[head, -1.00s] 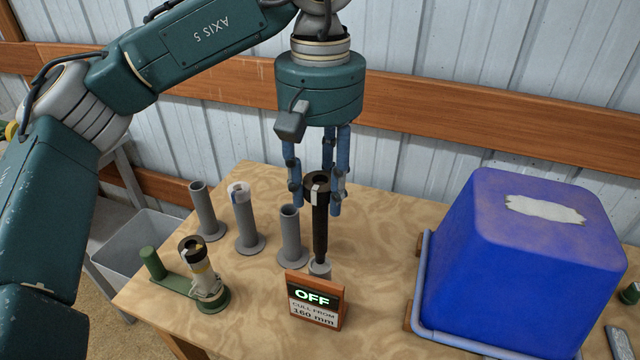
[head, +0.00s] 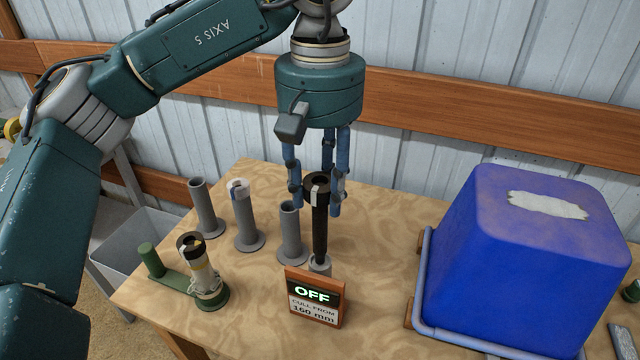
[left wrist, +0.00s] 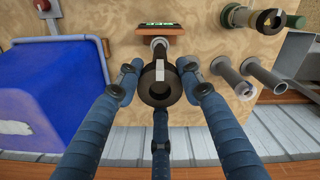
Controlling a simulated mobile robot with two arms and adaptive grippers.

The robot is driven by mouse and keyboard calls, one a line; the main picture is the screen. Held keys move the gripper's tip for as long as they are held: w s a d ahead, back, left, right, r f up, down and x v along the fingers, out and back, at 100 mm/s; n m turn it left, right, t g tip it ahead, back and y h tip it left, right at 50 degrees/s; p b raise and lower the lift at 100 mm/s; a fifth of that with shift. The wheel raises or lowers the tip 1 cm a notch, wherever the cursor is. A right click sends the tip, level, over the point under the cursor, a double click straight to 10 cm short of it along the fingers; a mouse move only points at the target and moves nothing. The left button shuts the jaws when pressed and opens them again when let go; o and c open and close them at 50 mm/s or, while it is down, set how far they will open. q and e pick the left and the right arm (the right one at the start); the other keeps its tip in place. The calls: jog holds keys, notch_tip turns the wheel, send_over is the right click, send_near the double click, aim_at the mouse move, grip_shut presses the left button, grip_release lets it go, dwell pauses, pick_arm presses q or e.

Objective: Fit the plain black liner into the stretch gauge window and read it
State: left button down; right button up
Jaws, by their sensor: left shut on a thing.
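A black liner (head: 320,225), a long tube with a wide ring top and a white mark, stands nearly upright. My left gripper (head: 318,195) has its blue fingers closed around its upper part; in the left wrist view the fingers flank the liner's ring (left wrist: 160,85). The liner's lower end meets a grey collar (head: 320,267); I cannot tell how deep it sits. A wooden-framed display (head: 315,298) in front reads OFF, "CULL FROM 160 mm". I cannot make out the gauge window. My right gripper is out of view.
A green stand (head: 180,284) bears a pale tube with a black ring (head: 190,245). A blue box-shaped cover (head: 520,260) fills the right; a grey bin (head: 140,255) is left.

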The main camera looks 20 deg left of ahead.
pick_arm(q)
jog(key=b, duration=0.4)
send_over(320, 261)
jog(key=shift+w+a+f, duration=0.1)
jog(key=shift+w+f, duration=0.1)
jog(key=shift+f, duration=1.1)
jog(key=shift+w+a+f, duration=0.1)
jog(key=shift+w+f, duration=0.1)
jog(key=shift+f, duration=1.1)
jog(key=shift+f+b, duration=3.45)
jog(key=shift+f, duration=1.05)
jog(key=shift+r, duration=0.3)
jog(key=shift+r+p, duration=2.35)
jog(key=shift+r, duration=0.55)
jog(key=shift+r+p, duration=4)
jog(key=shift+r, duration=0.35)
